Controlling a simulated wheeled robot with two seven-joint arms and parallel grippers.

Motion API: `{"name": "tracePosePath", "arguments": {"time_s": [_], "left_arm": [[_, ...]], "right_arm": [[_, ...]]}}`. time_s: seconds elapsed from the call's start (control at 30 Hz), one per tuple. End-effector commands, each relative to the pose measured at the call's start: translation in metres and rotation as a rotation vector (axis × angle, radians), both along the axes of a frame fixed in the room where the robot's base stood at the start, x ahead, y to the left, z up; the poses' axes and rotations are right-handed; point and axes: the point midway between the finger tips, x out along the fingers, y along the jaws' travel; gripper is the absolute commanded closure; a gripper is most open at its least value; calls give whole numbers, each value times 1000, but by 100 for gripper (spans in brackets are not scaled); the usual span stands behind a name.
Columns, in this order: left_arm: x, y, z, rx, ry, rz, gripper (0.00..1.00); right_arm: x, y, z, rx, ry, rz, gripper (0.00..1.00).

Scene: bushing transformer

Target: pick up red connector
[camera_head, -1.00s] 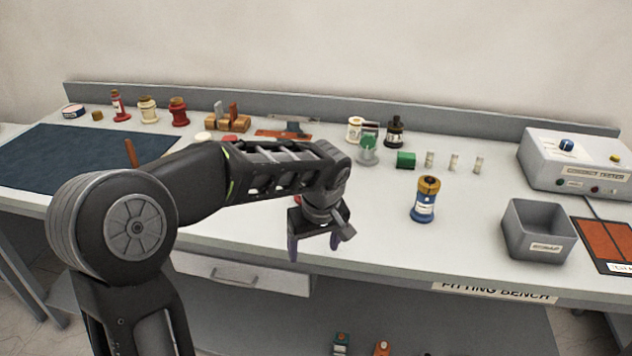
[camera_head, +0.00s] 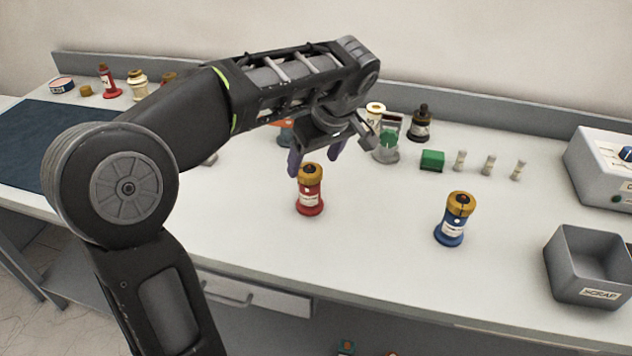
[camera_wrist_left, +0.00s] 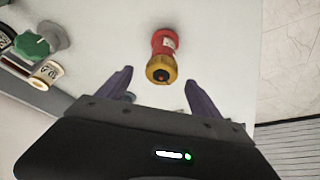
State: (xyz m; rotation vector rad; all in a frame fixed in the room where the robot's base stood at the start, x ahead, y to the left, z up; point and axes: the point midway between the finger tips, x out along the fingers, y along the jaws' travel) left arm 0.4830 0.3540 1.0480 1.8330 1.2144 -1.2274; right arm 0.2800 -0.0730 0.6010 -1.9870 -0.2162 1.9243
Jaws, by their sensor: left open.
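The red connector (camera_head: 309,195) stands upright on the bench, with a red body, a white label and a yellow-gold top. In the left wrist view the red connector (camera_wrist_left: 163,55) lies ahead of and between the two open fingers, not touching them. My left gripper (camera_head: 315,170) is open and empty, behind and above the connector's top in the head view; its purple fingers also show in the left wrist view (camera_wrist_left: 160,85). A similar blue connector (camera_head: 453,220) with a yellow-gold top stands upright to the right. My right gripper is not in view.
A grey scrap bin (camera_head: 588,268) stands at the right, with a grey tester box (camera_head: 600,165) behind it. A green block (camera_head: 432,160), small pale cylinders (camera_head: 489,165) and a black-topped bottle (camera_head: 420,123) stand at the back. The bench (camera_head: 380,265) is clear around the red connector.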

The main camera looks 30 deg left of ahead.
Motion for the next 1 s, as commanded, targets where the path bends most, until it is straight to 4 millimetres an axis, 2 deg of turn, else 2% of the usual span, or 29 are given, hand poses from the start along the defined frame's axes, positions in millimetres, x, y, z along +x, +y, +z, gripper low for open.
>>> {"name": "tracePosePath", "arguments": {"time_s": [0.33, 0.63, 1.0], "left_arm": [[0, 1, 0, 1, 0, 2, 25], [3, 9, -23, 0, 1, 3, 25], [3, 11, -27, 1, 2, 2, 25]], "right_arm": [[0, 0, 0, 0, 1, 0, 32], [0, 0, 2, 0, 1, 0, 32], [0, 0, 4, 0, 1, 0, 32]]}}
